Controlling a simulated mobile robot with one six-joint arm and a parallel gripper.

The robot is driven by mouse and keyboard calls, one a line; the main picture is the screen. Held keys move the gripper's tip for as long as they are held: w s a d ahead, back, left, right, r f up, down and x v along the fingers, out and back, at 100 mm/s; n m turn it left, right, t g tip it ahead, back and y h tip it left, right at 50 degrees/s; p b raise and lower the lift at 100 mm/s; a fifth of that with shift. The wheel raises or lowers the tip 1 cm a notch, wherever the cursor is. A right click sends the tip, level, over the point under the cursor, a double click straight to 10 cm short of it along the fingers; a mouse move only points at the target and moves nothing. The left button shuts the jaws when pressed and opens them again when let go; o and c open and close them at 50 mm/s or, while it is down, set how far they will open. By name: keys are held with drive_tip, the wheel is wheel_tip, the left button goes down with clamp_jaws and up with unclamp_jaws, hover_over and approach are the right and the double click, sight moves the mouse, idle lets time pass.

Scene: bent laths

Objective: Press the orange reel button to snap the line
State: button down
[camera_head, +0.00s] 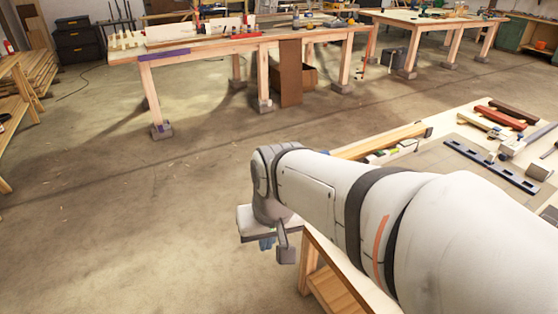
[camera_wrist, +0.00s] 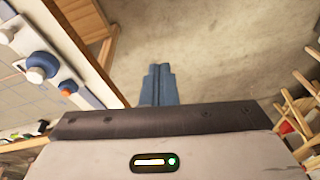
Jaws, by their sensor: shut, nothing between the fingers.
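My gripper (camera_wrist: 158,84) shows in the wrist view as two blue-grey fingers side by side, shut and empty, over bare floor. In the head view my gripper (camera_head: 266,243) hangs beyond the workbench's edge, mostly behind my wrist. In the wrist view a pale strip on the bench at left bears a blue round knob (camera_wrist: 40,66) with a white end. I cannot tell whether that orange bit is the reel button. My fingers are to the right of these parts, apart from them.
The near workbench (camera_head: 468,118) holds laths, a dark bar and small blocks, partly hidden by my arm. Long wooden tables (camera_head: 215,45) stand at the back. A wooden rack (camera_wrist: 297,112) is at the right in the wrist view. The concrete floor (camera_head: 130,215) is open.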

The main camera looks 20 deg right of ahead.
drive_tip(key=w+d+m+t+y+p, duration=0.1)
drive_tip(key=w+d+m+y+p, duration=0.3)
drive_tip(key=w+d+m, duration=0.6)
drive_tip(key=d+f+m+t+h+p, duration=0.1)
drive_tip(key=d+m+t, duration=0.1)
drive_tip(key=d+m, duration=0.4)
drive_tip(key=w+d+f+m+t+h+p, duration=0.1)
drive_tip(key=d+m+t, duration=0.2)
drive_tip(key=d+m, duration=0.3)
drive_tip(key=d, duration=0.4)
drive_tip(key=shift+w+d+f+m, duration=0.25)
drive_tip(key=shift+d+m, duration=0.05)
drive_tip(key=shift+d, duration=0.1)
wheel_tip(320, 180, down, 8)
drive_tip(key=b, duration=0.6)
drive_tip(key=shift+f, duration=0.4)
drive_tip(key=shift+f+b, duration=0.15)
drive_tip(key=shift+b, duration=0.25)
